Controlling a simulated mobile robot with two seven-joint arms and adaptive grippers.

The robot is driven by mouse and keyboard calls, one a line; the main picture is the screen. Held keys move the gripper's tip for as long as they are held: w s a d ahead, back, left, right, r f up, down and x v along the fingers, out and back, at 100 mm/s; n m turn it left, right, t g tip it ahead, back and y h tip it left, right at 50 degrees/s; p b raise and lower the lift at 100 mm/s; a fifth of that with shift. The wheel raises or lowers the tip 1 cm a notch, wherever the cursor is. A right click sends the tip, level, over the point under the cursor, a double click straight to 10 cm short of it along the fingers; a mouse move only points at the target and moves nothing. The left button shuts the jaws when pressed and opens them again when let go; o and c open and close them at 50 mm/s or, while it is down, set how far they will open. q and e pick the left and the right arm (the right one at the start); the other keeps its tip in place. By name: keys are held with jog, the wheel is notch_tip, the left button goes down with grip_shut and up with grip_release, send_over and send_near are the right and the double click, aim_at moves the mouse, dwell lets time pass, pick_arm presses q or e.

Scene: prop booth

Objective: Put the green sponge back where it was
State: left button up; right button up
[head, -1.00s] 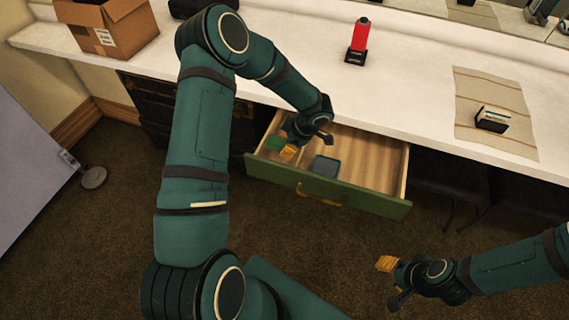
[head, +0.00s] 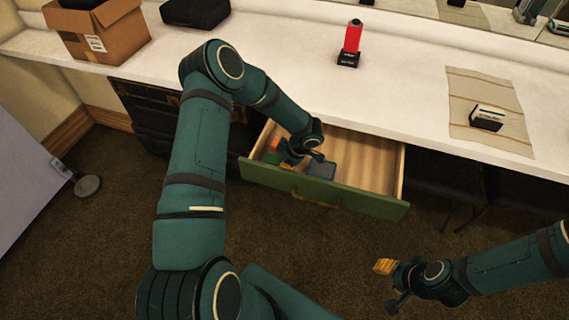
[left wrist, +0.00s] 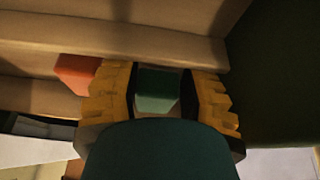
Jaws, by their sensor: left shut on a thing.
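The green sponge (left wrist: 157,90) is between the yellow fingers of my left gripper (left wrist: 160,95) in the left wrist view. In the head view my left gripper (head: 284,161) reaches into the left part of the open drawer (head: 375,165), shut on the sponge. The sponge (head: 272,158) is partly hidden there; I cannot tell whether it touches the drawer floor. My right gripper (head: 385,267) is out over the carpet at the lower right, apart from everything; its finger gap is not clear.
An orange-red object (head: 275,145) lies in the drawer close by the sponge, and also shows in the left wrist view (left wrist: 77,73). A grey-blue item (head: 321,169) lies right of the gripper. The drawer's right side is bare. The counter (head: 400,85) overhangs behind.

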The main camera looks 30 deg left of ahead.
pick_arm(q)
jog(key=shift+f+b, duration=0.35)
jog(key=shift+f, duration=0.15)
jog(key=o, duration=0.9)
jog(key=shift+r, duration=0.15)
jog(key=shift+r+p, duration=0.25)
jog(key=shift+p, duration=0.15)
jog(key=p+v, duration=0.2)
jog(key=v, duration=1)
jog(key=shift+r, duration=0.2)
